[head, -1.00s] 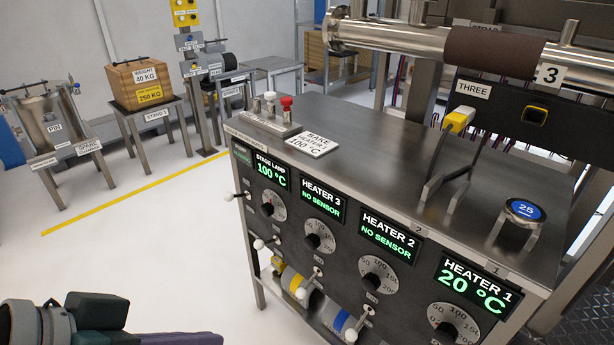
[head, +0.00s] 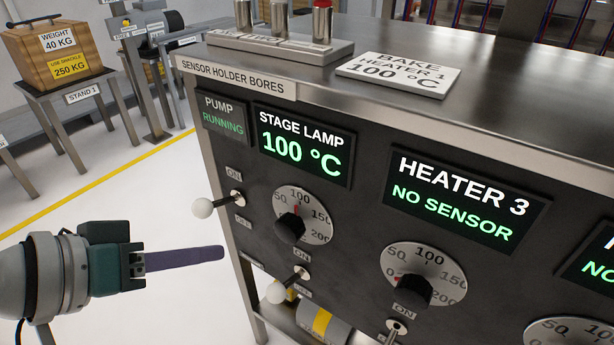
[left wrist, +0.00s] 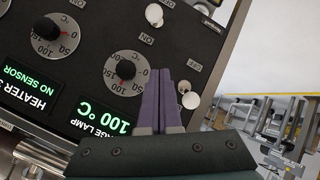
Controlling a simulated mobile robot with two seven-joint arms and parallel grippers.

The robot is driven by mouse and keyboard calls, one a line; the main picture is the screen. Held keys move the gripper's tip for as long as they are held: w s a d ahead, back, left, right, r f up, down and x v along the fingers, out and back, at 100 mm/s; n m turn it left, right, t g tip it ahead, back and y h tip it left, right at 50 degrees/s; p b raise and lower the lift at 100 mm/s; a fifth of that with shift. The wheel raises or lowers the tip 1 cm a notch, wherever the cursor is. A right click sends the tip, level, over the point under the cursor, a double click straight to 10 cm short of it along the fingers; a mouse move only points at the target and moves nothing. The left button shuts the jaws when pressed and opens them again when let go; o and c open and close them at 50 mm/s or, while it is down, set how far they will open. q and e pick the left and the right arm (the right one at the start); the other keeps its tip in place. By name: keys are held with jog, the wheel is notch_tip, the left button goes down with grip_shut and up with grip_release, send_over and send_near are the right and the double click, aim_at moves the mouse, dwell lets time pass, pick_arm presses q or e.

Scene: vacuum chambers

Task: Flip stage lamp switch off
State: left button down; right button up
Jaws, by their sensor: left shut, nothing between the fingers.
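The stage lamp switch (head: 277,292) is a metal lever with a white ball knob, below the stage lamp dial (head: 290,227) on the dark panel. Its knob also shows at the top of the left wrist view (left wrist: 154,14). ON is printed above the lever and OFF below; I cannot tell which way it is set. The stage lamp display (head: 303,145) reads 100 °C. My left gripper (head: 221,253) is shut and empty, its purple fingers pointing at the panel. The tips are left of and above the lamp knob, apart from it; they also show in the wrist view (left wrist: 160,72).
A similar pump switch (head: 203,208) sticks out above the left fingers, under a PUMP RUNNING display (head: 222,118). The heater 3 dial (head: 412,290) is to the right. A BAKE sign (head: 398,74) lies on the bench top.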

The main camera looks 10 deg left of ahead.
aim_at(287, 285)
pick_arm(q)
jog(key=b+x, duration=0.1)
jog(key=x, duration=0.2)
jog(key=b+x, duration=0.2)
jog(key=x, duration=0.2)
jog(key=b+x, duration=0.1)
jog(key=x, duration=0.2)
jog(key=shift+d+f+b, duration=0.35)
jog(key=shift+d+f, duration=0.05)
jog(key=shift+s+d+f+b, duration=0.15)
jog(key=shift+s+d+f, duration=0.15)
jog(key=shift+s+f, duration=0.3)
jog(key=shift+s+d+f+b, duration=0.15)
jog(key=shift+s+d+f, duration=0.2)
jog(key=shift+s+f, duration=0.25)
pick_arm(e)
jog(key=shift+s+d+f, duration=0.1)
jog(key=shift+d+f, duration=0.05)
jog(key=shift+f, duration=1.2)
jog(key=shift+s+d+f, duration=0.1)
jog(key=shift+f, duration=1.2)
jog(key=shift+f, duration=0.1)
